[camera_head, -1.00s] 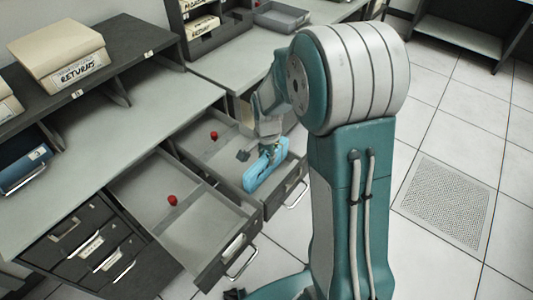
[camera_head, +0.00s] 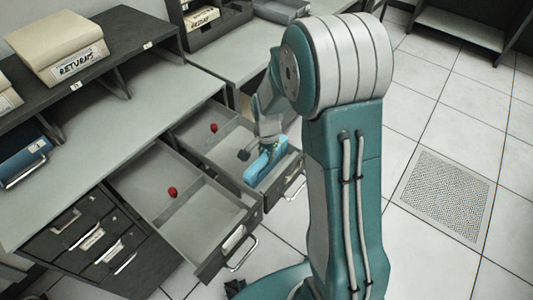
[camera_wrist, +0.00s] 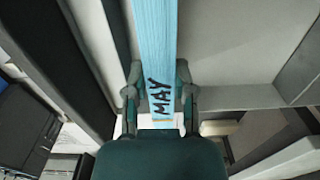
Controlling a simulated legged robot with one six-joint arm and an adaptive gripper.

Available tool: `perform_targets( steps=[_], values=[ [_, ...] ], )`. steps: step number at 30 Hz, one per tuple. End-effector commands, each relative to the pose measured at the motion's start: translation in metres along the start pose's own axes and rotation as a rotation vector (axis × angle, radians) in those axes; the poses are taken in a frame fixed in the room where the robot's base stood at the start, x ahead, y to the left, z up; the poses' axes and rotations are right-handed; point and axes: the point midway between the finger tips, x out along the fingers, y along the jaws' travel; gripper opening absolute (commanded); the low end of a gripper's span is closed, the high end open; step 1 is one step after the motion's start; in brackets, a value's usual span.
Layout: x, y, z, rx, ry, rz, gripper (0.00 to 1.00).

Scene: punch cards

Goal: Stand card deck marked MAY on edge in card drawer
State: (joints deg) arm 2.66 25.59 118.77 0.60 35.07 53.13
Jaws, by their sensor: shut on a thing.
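The light blue card deck marked MAY (camera_wrist: 156,45) is between the fingers of my gripper (camera_wrist: 159,100), and its lettering faces the wrist camera. In the head view, the blue deck (camera_head: 265,163) stands on its long edge inside the front part of the farther open card drawer (camera_head: 237,178). My gripper (camera_head: 262,143) is shut on it from above. The deck looks upright between the drawer walls. Whether its lower edge touches the drawer floor I cannot tell.
A nearer drawer (camera_head: 222,205) is also open and has a red knob (camera_head: 172,191) inside. Another red knob (camera_head: 213,127) is in the farther drawer. A RETURNS box (camera_head: 75,50) sits on the shelf.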

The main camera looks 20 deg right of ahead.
Motion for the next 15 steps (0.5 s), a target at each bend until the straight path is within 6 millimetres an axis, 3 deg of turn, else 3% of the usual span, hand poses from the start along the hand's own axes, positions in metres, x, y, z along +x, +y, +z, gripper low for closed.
perform_targets(
  steps=[1, 3, 15],
  values=[
    [-0.0004, -0.0002, -0.0002, 0.000, 0.001, -0.001, 0.47],
    [-0.0004, -0.0002, -0.0002, 0.000, 0.001, -0.001, 0.74],
    [-0.0016, -0.0001, -0.0001, 0.000, 0.000, 0.000, 0.74]
  ],
)
